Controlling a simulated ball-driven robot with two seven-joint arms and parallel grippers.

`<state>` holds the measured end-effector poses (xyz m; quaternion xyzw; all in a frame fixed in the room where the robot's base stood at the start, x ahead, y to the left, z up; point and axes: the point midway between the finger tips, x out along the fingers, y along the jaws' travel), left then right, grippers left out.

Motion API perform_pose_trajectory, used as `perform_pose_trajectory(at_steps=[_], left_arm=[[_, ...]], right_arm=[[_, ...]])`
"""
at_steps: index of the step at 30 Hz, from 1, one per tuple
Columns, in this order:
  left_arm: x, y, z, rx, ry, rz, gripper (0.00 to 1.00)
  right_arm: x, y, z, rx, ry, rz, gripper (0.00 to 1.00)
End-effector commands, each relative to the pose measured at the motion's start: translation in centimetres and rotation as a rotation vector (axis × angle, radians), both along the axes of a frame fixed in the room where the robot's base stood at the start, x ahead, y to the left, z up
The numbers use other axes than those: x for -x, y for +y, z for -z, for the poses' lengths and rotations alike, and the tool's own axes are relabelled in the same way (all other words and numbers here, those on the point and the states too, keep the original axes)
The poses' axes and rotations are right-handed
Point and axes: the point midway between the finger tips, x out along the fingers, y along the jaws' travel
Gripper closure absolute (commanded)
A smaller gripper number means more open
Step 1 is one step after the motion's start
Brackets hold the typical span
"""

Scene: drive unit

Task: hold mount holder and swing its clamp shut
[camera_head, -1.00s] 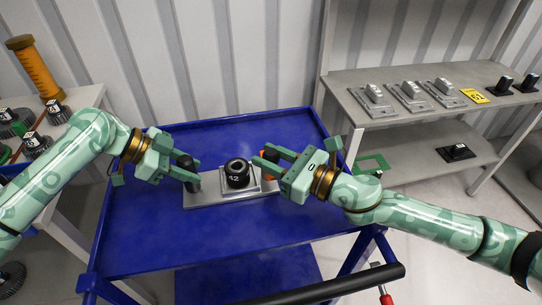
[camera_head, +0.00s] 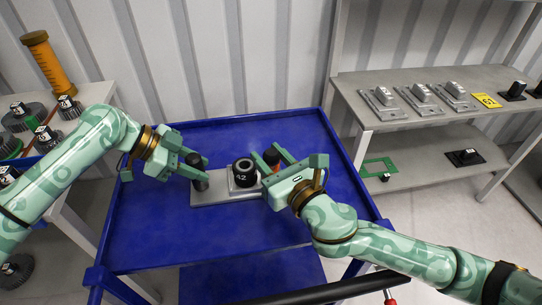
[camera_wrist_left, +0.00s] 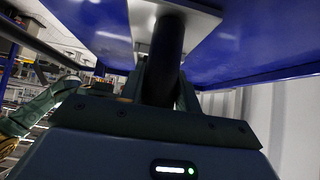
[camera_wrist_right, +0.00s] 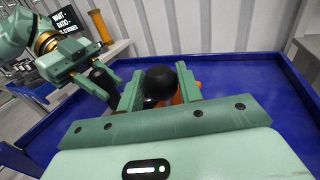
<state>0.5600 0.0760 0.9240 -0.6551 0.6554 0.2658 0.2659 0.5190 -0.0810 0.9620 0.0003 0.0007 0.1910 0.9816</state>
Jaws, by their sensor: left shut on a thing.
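The mount holder is a flat grey plate (camera_head: 210,198) lying on the blue cart top. A black cylinder marked 42 (camera_head: 243,174) stands at its middle. A dark upright post (camera_head: 201,184) rises at its left end. My left gripper (camera_head: 202,169) is shut on this post, which also shows between its fingers in the left wrist view (camera_wrist_left: 166,55). The orange clamp with a black knob (camera_head: 272,155) is at the right end, partly hidden. My right gripper (camera_head: 266,155) is open there, with the knob (camera_wrist_right: 158,82) between its fingers in the right wrist view; contact is unclear.
The blue cart top (camera_head: 150,235) is clear around the plate. A grey shelf (camera_head: 385,90) at right holds several metal mounts and a yellow sign (camera_head: 487,100). A table at left carries gears and an orange cylinder (camera_head: 48,65).

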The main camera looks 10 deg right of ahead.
Motion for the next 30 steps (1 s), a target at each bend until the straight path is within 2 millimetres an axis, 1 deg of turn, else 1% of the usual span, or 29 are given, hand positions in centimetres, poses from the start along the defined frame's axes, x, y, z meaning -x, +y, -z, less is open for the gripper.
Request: perform_pose_trajectory(at_steps=[1,2,9,13,17,21,24,27,30], left_arm=[[0.1,0.0,0.1,-0.001,0.002,0.001,0.93],[0.1,0.0,0.1,-0.001,0.002,0.001,0.93],[0.1,0.0,0.1,0.0,0.002,0.001,0.93],[0.0,0.0,0.1,-0.001,0.001,0.0,0.93],[0.0,0.0,0.1,-0.001,0.002,-0.001,0.93],[0.0,0.0,0.1,-0.001,0.002,-0.001,0.93],[0.0,0.0,0.1,-0.001,0.002,-0.001,0.93],[0.0,0.0,0.1,-0.001,0.002,-0.001,0.93],[0.0,0.0,0.1,-0.001,0.002,-0.001,0.93]], right_arm=[[0.0,0.0,0.0,0.0,0.001,0.0,0.5],[0.0,0.0,0.0,0.0,0.001,0.0,0.48],[0.1,0.0,0.0,0.0,0.0,-0.002,0.48],[0.9,-0.3,0.1,-0.001,0.001,-0.004,0.48],[3.1,-1.2,0.1,0.0,0.003,-0.003,0.48],[6.3,-2.5,0.2,0.001,0.006,-0.002,0.48],[8.3,-3.4,0.2,0.002,0.003,0.0,0.48],[9.8,-4.0,0.2,0.002,0.005,0.001,0.48],[10.7,-4.4,0.1,0.002,0.002,0.001,0.48]])
